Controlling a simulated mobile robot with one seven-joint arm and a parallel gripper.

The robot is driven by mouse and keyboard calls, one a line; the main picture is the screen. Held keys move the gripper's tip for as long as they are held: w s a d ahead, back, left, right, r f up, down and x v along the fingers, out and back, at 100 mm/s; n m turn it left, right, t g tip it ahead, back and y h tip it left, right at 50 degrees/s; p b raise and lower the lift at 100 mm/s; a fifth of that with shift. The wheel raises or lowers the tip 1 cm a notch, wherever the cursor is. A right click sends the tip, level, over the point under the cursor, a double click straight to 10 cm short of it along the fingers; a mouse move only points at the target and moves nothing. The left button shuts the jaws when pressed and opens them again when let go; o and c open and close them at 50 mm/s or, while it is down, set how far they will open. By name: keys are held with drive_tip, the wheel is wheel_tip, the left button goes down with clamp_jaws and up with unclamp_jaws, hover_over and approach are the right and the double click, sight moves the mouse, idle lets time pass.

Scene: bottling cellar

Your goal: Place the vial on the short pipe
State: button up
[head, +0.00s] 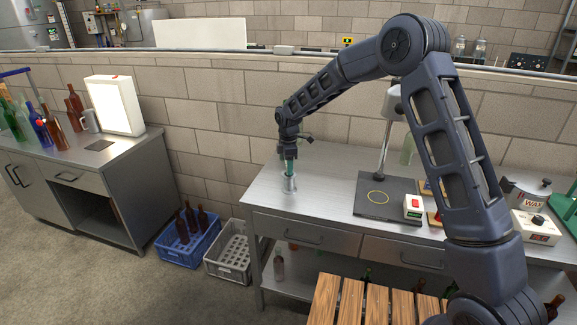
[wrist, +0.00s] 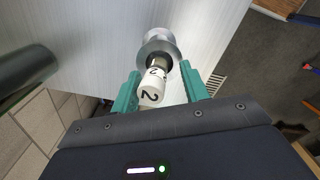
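The vial (wrist: 151,92) has a white cap marked with a black 2 and shows in the wrist view between my fingers. Its far end meets the short pipe (wrist: 161,40), a metal piece with a wide round foot. How deep it sits there I cannot tell. My gripper (wrist: 160,70) has teal fingers standing on both sides of the vial, with a visible gap, clearest on the right. In the head view my gripper (head: 290,166) points down over the short pipe (head: 288,184) near the left end of the steel bench. The vial is not distinct there.
On the steel bench (head: 320,190) stand a dark stand base (head: 377,205), a white box with a red switch (head: 413,207) and a pot (head: 527,192) at the right. Blue (head: 178,252) and grey (head: 228,262) crates are on the floor. The bench beside the pipe is clear.

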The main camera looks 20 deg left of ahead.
wheel_tip(320, 180, up, 12)
drive_tip(key=shift+r, duration=0.15)
idle(0.6)
drive_tip(key=d+r+m+y, duration=0.2)
drive_tip(key=d+r+m, duration=0.3)
drive_tip(key=d+r, duration=0.95)
drive_tip(key=s+d+r+m+t, duration=0.1)
drive_tip(key=s+d+r+m, duration=0.2)
drive_tip(key=d, duration=0.4)
drive_tip(key=s+d+r+m+t, duration=0.1)
drive_tip(key=s+d+r+m, duration=0.15)
drive_tip(key=d, duration=0.45)
drive_tip(key=s+d+r+m+t, duration=0.1)
drive_tip(key=s+d+r+m, duration=0.2)
drive_tip(key=d, duration=0.5)
drive_tip(key=s+d+f+m+h, duration=0.1)
drive_tip(key=s+d+f+m, duration=0.4)
drive_tip(key=s+d, duration=0.4)
drive_tip(key=s+d+f+m+t+h, duration=0.1)
drive_tip(key=s+d+f+m, duration=0.4)
drive_tip(key=s+d, duration=0.4)
drive_tip(key=shift+s+d+f+t, duration=0.3)
drive_tip(key=shift+d+f, duration=0.35)
drive_tip(key=shift+d, duration=0.2)
